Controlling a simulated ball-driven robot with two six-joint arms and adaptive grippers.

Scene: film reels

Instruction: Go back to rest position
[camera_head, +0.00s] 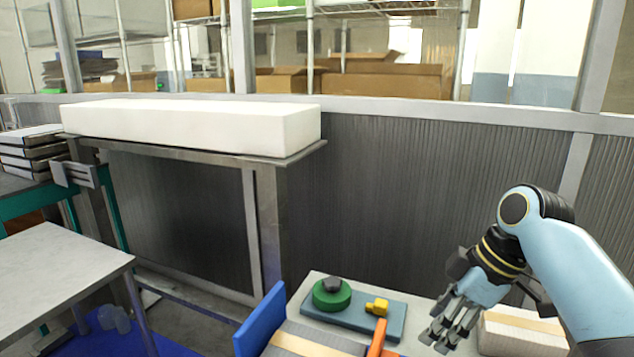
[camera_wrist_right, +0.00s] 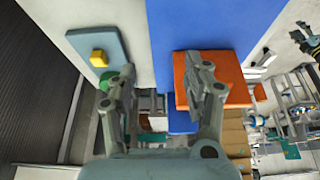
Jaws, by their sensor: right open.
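My right gripper (camera_head: 452,328) hangs at the lower right in the head view, over the right side of a work surface. In the right wrist view its two fingers (camera_wrist_right: 165,85) stand apart with nothing held between them. Below it, that view shows a blue panel (camera_wrist_right: 215,25), an orange flat piece (camera_wrist_right: 240,75) and a yellow block (camera_wrist_right: 98,58) on a grey-blue board (camera_wrist_right: 85,40). The right finger overlaps the orange piece in the picture; I cannot tell whether they touch. My left gripper is not in view.
A green disc (camera_head: 330,297) with a dark top sits on the grey-blue board (camera_head: 350,318). The blue panel (camera_head: 260,322) stands at left. A long white block (camera_head: 200,125) lies on a wall shelf. A pale table (camera_head: 60,270) is at far left. Air above the work surface looks clear.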

